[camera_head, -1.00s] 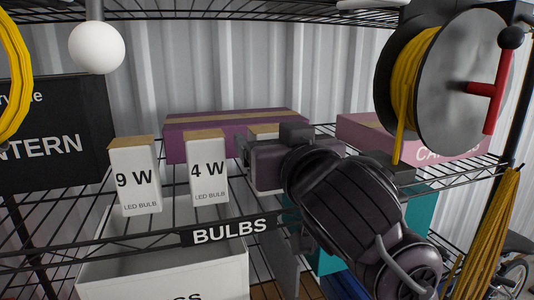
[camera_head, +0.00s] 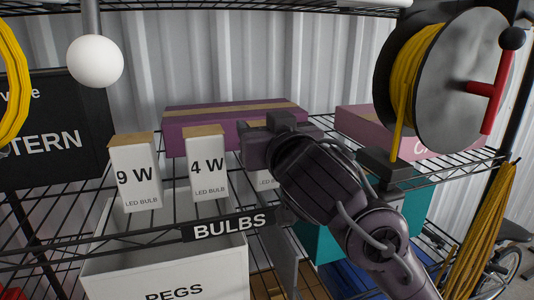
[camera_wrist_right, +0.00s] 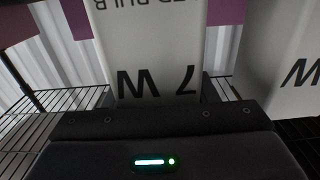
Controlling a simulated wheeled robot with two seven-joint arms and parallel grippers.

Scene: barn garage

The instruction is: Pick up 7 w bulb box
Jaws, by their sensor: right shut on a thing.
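The 7 W bulb box (camera_wrist_right: 152,50) is white with black print and appears upside down in the right wrist view, between the fingers of my right gripper (camera_wrist_right: 158,96). In the head view my right gripper (camera_head: 255,146) covers most of this box; a lower strip of its white front (camera_head: 265,181) shows beneath it. My right gripper is shut on the box. The box looks upright, and I cannot tell whether it is off the shelf. My left gripper is not in view.
The 4 W box (camera_head: 207,165) stands close left of the held box, with the 9 W box (camera_head: 136,174) beyond. A purple box (camera_head: 235,120) lies behind. The BULBS label (camera_head: 230,227) marks the wire shelf edge. A cable reel (camera_head: 448,85) hangs at right.

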